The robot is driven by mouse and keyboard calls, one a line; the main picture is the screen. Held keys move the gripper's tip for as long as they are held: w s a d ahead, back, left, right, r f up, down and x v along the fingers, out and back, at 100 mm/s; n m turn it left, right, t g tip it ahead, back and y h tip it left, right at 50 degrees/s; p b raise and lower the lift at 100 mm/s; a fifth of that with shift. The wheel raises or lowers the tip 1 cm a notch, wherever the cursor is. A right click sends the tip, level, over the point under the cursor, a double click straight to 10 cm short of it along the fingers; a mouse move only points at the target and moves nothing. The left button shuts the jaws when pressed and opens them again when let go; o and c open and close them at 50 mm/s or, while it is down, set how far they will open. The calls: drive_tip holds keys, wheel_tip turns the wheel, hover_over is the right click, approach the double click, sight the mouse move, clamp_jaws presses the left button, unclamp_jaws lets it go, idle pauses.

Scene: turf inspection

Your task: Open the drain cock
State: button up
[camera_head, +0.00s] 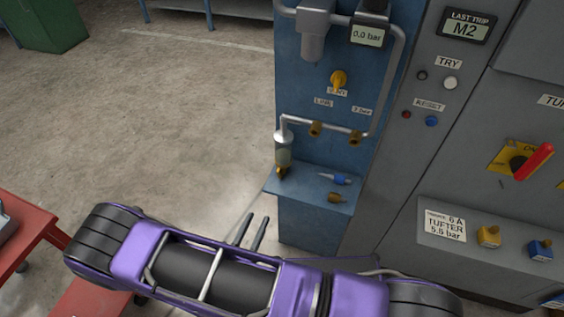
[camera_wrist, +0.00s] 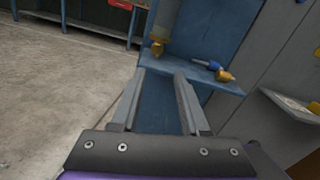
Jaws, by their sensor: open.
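The drain cock appears to be the small brass piece (camera_head: 281,172) under the clear bowl (camera_head: 282,150) at the left edge of the blue panel. In the wrist view the brass piece (camera_wrist: 157,48) hangs just above the shelf, beyond my fingertips. How its handle is turned is too small to tell. My gripper (camera_head: 254,222) is open and empty, below and left of the cock. In the wrist view my two fingers (camera_wrist: 160,75) point toward the shelf edge, apart from the cock.
The blue shelf (camera_head: 300,183) holds a blue-tipped tool (camera_head: 341,180) and a brass fitting (camera_head: 335,197), right of the cock. A yellow valve handle (camera_head: 338,79) and a pressure display (camera_head: 367,36) reading 0.0 bar are higher up. A red bench (camera_head: 22,222) stands left. Floor left of the panel is clear.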

approach(278, 175)
drive_tip(key=x, duration=0.9)
drive_tip(key=shift+w+d+p, duration=0.15)
drive_tip(key=shift+w+p, duration=0.05)
drive_tip(key=shift+p, duration=0.1)
clamp_jaws()
